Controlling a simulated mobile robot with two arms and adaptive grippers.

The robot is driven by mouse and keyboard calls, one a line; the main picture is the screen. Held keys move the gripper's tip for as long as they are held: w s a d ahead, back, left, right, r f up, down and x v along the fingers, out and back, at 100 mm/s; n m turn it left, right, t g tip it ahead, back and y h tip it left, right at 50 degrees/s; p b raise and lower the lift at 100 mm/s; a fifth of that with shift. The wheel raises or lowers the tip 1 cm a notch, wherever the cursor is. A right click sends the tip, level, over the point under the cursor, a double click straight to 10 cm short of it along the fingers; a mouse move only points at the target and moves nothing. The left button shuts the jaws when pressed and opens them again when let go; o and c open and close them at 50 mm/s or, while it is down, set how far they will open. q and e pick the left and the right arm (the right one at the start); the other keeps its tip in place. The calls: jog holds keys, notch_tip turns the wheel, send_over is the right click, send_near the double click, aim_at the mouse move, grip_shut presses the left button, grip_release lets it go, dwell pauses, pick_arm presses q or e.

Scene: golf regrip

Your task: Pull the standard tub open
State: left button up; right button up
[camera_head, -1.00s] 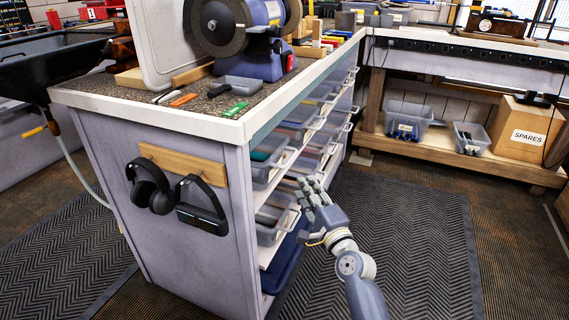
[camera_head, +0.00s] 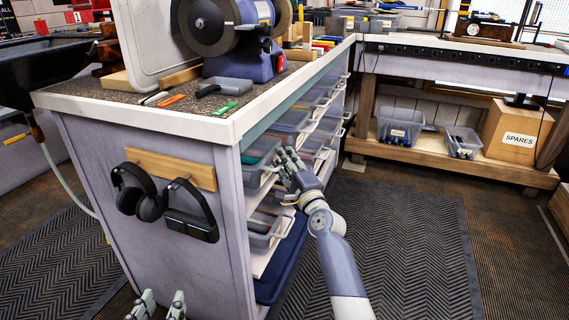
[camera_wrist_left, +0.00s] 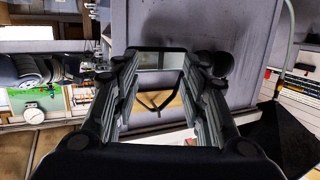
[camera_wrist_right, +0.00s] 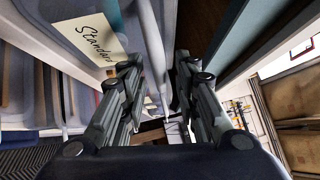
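The standard tub is a translucent grey bin; its "Standard" label (camera_wrist_right: 88,30) shows in the right wrist view. In the head view my right gripper (camera_head: 284,158) is at the front of the nearest upper tub (camera_head: 256,160), which appears to be this one. In the right wrist view the fingers of my right gripper (camera_wrist_right: 155,75) are apart, with the tub's pale handle (camera_wrist_right: 152,38) running between them. Contact cannot be told. My left gripper (camera_head: 160,303) is open and empty, low at the bottom of the head view; its spread fingers also show in the left wrist view (camera_wrist_left: 160,80).
Several more tubs fill the shelves of the bench (camera_head: 160,122), including a lower one (camera_head: 264,228). Headphones (camera_head: 143,190) hang on its end panel. A spares box (camera_head: 517,133) stands on the far right shelf. The floor mat (camera_head: 400,230) is clear.

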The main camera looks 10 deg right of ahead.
pick_arm(q)
jog(key=shift+d+r, duration=0.1)
jog(key=shift+r, duration=0.25)
pick_arm(e)
jog(key=shift+w, duration=0.2)
jog(key=shift+c, duration=0.6)
grip_shut()
